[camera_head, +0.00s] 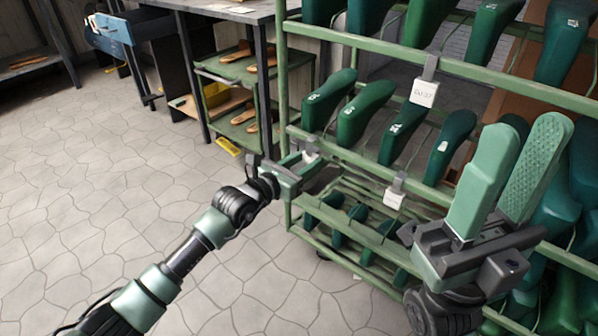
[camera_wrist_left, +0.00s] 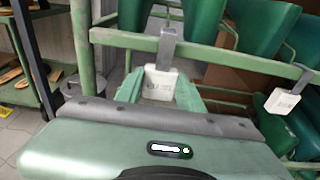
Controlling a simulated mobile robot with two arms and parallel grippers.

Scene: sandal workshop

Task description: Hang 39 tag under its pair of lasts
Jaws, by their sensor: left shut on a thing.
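My left gripper (camera_head: 308,168) is shut on a white tag (camera_wrist_left: 160,83), which sits between its fingertips in the left wrist view. The tag's grey hook (camera_wrist_left: 168,47) overlaps the green rail (camera_wrist_left: 120,39); I cannot tell whether it bears on it. The print is too blurred to read surely. Above are the green lasts, the leftmost pair being one last (camera_head: 328,98) and its neighbour (camera_head: 364,112). My right gripper (camera_head: 526,128) is open and empty, fingers pointing up, in front of the rack's right side.
Another white tag (camera_head: 394,198) hangs on the same rail to the right. A further tag (camera_head: 424,92) hangs on the upper rail. More lasts fill the rack. A shelf with sandals (camera_head: 240,115) and a blue drawer (camera_head: 112,30) stand behind left. The floor at left is clear.

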